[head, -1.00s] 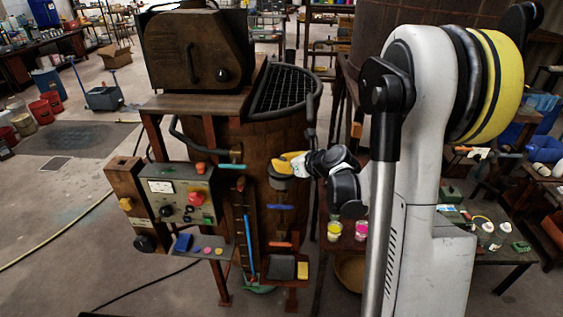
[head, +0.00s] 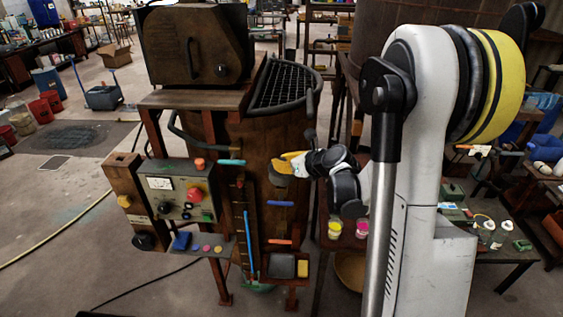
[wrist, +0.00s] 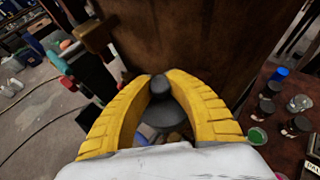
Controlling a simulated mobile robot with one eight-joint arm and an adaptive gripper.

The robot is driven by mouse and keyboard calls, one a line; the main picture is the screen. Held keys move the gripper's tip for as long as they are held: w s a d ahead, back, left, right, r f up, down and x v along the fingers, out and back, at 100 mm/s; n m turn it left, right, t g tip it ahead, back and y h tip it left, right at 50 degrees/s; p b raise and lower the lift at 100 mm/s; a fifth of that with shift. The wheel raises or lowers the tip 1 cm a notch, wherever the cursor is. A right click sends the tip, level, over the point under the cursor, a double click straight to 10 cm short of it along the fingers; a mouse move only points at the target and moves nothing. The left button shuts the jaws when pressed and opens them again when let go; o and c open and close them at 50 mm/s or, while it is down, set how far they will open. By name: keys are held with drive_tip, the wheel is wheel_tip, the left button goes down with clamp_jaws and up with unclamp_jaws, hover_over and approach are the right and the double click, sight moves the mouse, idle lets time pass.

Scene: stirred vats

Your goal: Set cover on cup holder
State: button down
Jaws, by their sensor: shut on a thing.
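My gripper (head: 288,160), with yellow fingers, is in front of the brown vat (head: 258,140) in the head view. It also shows in the wrist view (wrist: 160,92), with its fingers closed around the dark knob of a round cover (wrist: 158,112). In the head view the cover (head: 277,173) is a small dark shape just below the fingertips, and it looks tilted. The cup holder is not clearly seen; the cover and fingers may hide it. I cannot tell whether the cover touches anything beneath it.
A control box (head: 180,192) with knobs and a small shelf (head: 205,244) stand left of the gripper. A gauge with a blue strip (head: 248,240) and colored handles are on the vat's front. A side table with jars (head: 335,229) is to the right. Open floor lies left.

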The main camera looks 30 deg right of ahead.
drive_tip(key=c, duration=1.3)
unclamp_jaws()
drive_tip(key=v, duration=1.2)
